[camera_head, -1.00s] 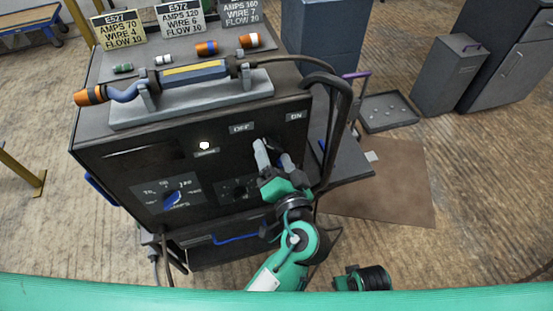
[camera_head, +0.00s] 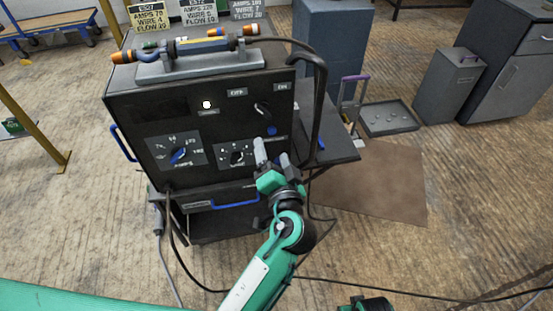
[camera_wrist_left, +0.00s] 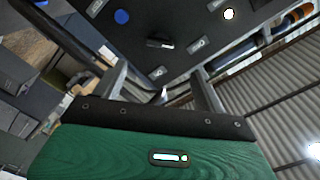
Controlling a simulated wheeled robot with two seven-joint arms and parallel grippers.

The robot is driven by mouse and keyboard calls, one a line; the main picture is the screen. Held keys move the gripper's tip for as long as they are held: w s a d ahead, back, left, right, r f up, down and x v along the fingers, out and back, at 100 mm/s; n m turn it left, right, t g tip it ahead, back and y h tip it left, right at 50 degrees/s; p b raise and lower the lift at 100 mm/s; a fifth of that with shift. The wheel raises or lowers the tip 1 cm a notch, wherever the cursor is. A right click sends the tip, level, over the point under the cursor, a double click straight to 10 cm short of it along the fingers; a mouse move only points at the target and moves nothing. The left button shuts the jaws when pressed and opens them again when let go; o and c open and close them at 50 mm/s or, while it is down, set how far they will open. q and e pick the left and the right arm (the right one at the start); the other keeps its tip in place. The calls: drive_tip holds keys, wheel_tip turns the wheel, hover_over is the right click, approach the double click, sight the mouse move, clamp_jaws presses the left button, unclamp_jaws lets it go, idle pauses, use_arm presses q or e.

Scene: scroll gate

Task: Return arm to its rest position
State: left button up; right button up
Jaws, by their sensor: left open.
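My left gripper (camera_head: 271,152) is open and empty, in front of the lower right of the welding machine's dark front panel (camera_head: 220,125). It is below the black rotary switch (camera_head: 263,110) and apart from it. The switch sits under the OFF label (camera_head: 237,91) and the ON label (camera_head: 282,87); which one it points to I cannot tell. A white lamp (camera_head: 207,104) on the panel is lit. In the left wrist view, the two fingers (camera_wrist_left: 162,82) stand apart with nothing between them, and the switch (camera_wrist_left: 160,43) shows beyond.
The torch (camera_head: 190,48) lies in its holder on top of the machine. Black cables hang at the machine's right side and run over the floor. A side shelf (camera_head: 325,150) juts out right of the gripper. Open floor (camera_head: 470,220) lies to the right.

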drive_tip(key=shift+s+d+f, duration=0.1)
drive_tip(key=shift+s+f, duration=0.05)
drive_tip(key=shift+s, duration=0.15)
drive_tip(key=shift+w+r, duration=0.2)
